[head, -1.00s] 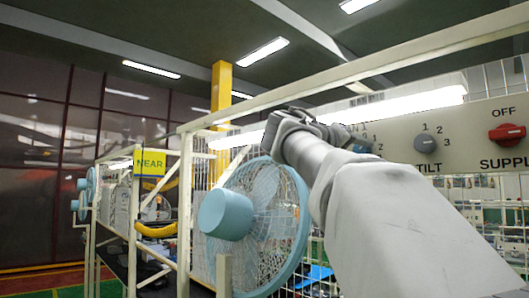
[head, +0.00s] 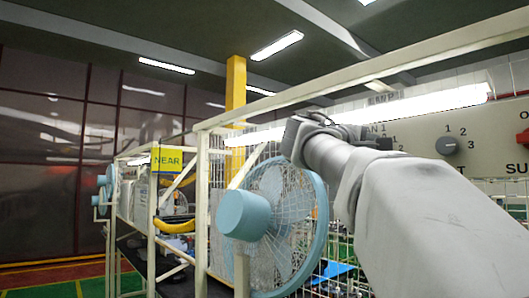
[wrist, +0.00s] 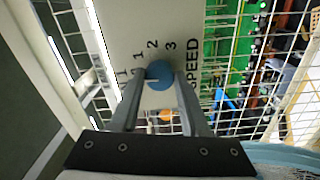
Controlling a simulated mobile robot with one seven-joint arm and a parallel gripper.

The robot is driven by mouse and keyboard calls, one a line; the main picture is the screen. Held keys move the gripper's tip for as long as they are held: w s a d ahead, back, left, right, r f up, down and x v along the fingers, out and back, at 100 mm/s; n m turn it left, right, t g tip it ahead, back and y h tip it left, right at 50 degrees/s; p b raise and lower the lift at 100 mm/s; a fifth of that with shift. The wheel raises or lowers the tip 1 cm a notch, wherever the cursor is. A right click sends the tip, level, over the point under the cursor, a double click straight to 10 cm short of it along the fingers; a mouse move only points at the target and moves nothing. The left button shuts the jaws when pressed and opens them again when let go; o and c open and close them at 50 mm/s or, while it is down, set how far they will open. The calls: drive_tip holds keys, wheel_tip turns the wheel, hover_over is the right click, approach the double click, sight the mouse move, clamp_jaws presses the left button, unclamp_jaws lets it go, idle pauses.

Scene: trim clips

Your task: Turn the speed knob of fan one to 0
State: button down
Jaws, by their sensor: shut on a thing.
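The speed knob of fan one is a round blue knob (wrist: 160,75) on a pale panel (wrist: 133,32), with 1, 2, 3 and the word SPEED printed around it in the wrist view. A light mark on the knob lies on the side of the low numbers; its exact setting is hard to read. My gripper (wrist: 158,82) is shut on the knob, one finger on each side. In the head view my gripper (head: 372,137) is at the panel below the partly hidden "FAN 1" label, and my arm hides most of the knob.
A grey tilt knob (head: 447,146) and a red supply knob (head: 523,138) sit to the right on the same panel. A yellow NEAR sign (head: 167,159) hangs farther left.

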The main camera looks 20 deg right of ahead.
drive_tip(key=shift+n, duration=0.3)
drive_tip(key=shift+c, duration=1.9)
unclamp_jaws()
drive_tip(key=shift+a, duration=0.1)
drive_tip(key=b+v, duration=0.3)
drive_tip(key=v, duration=1.4)
drive_tip(key=shift+s+a+f, duration=0.1)
drive_tip(key=shift+s+f, duration=0.05)
drive_tip(key=shift+f, duration=0.05)
